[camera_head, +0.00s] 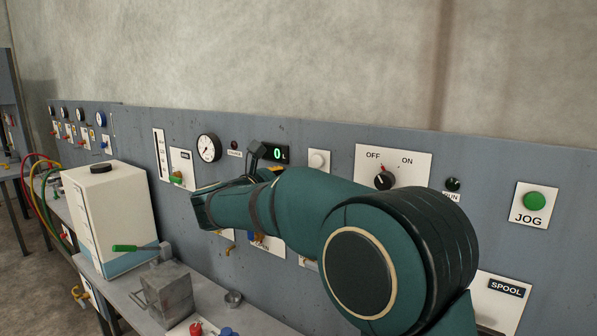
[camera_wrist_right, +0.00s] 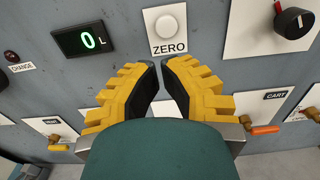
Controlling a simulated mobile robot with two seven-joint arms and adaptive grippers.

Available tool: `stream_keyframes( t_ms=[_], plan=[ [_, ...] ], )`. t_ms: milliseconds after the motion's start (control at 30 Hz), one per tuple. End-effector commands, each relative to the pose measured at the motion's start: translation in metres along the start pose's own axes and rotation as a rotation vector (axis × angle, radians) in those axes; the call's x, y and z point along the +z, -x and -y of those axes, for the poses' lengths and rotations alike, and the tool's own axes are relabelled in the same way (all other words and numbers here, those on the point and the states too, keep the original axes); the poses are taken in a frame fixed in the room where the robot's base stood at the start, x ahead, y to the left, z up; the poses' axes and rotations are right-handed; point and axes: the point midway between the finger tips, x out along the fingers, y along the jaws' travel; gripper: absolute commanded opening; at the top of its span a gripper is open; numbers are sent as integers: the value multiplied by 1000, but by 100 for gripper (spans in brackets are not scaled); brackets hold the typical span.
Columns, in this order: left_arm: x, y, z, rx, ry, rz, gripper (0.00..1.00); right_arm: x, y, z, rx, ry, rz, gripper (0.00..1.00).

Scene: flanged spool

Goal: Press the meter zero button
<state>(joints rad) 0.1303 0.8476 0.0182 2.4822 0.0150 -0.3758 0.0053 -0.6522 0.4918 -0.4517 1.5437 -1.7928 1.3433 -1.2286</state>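The meter zero button is a round white button (camera_wrist_right: 169,27) on a white plate marked ZERO in the right wrist view; it also shows in the head view (camera_head: 318,160), just right of the meter. The meter display (camera_wrist_right: 90,39) reads a green 0 L, and it shows in the head view (camera_head: 275,154). My right gripper (camera_wrist_right: 160,62) has yellow fingers with black pads, tips drawn almost together with nothing between them. The tips appear just below the ZERO plate, apart from the button. In the head view my arm hides most of this gripper. My left gripper is not in view.
An OFF/ON knob (camera_head: 384,180) is right of the button, with a green JOG button (camera_head: 534,201) farther right. A round gauge (camera_head: 208,148) is to the left. Small valve handles (camera_wrist_right: 265,129) sit lower on the panel. A white container (camera_head: 112,215) stands on the bench.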

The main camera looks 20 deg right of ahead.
Motion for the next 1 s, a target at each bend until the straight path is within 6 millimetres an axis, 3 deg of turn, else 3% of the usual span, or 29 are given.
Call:
stream_keyframes(
  t_ms=[100,233,767,867,967,1000],
  plan=[
    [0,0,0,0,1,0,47,1,17,-1,4,-2,-1,0],
    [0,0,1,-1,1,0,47,0,25,0,1,-2,-1,0],
    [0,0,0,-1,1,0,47,0,27,0,2,-1,-2,0],
    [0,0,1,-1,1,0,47,-13,26,-2,10,1,-30,0],
    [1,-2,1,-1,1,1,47,-51,23,-7,33,-4,-119,0],
    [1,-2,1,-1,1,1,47,-73,22,-9,44,-9,-174,0]
  ],
)
